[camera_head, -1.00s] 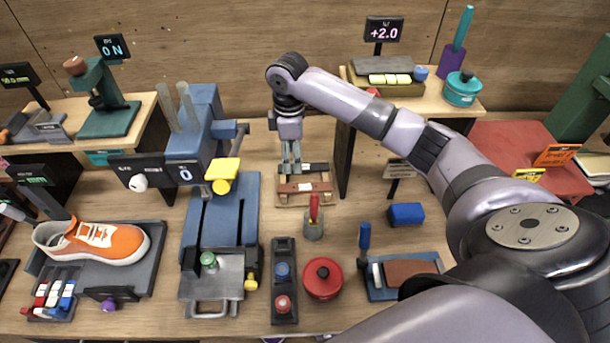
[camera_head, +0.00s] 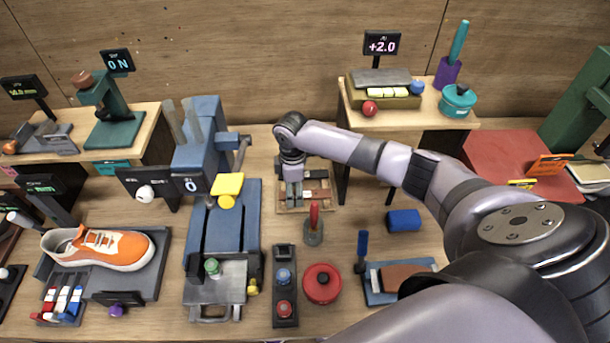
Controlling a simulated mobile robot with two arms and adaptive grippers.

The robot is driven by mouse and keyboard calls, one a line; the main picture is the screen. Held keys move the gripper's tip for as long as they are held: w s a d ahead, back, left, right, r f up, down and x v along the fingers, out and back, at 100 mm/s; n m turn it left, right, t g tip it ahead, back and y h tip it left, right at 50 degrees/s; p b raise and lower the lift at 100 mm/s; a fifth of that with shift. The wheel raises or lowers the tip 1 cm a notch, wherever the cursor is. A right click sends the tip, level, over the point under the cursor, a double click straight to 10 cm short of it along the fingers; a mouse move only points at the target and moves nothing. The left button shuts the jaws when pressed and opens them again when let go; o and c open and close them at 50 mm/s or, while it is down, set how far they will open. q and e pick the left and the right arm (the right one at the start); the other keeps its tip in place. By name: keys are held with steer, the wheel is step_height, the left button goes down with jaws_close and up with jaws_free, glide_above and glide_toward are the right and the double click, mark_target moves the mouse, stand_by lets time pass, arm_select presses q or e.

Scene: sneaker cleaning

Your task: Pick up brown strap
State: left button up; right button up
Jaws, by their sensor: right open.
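The brown strap (camera_head: 318,193) lies across a small wooden tray (camera_head: 334,205) near the middle of the table. My right gripper (camera_head: 293,197) comes down over the left part of this tray, pointing downward. Its fingers are open and reach down at the strap's left part, hiding some of it. I cannot tell whether they touch the strap. My left gripper is not in view.
A grey-green cup with a red-handled tool (camera_head: 314,222) stands just in front of the tray. A blue machine (camera_head: 233,210) is to its left, a raised wooden shelf (camera_head: 400,119) behind right. A red pot (camera_head: 322,284) and blue block (camera_head: 403,220) stand nearby.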

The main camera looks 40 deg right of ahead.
jaws_close()
stand_by(0.5)
steer(key=shift+r, duration=0.1)
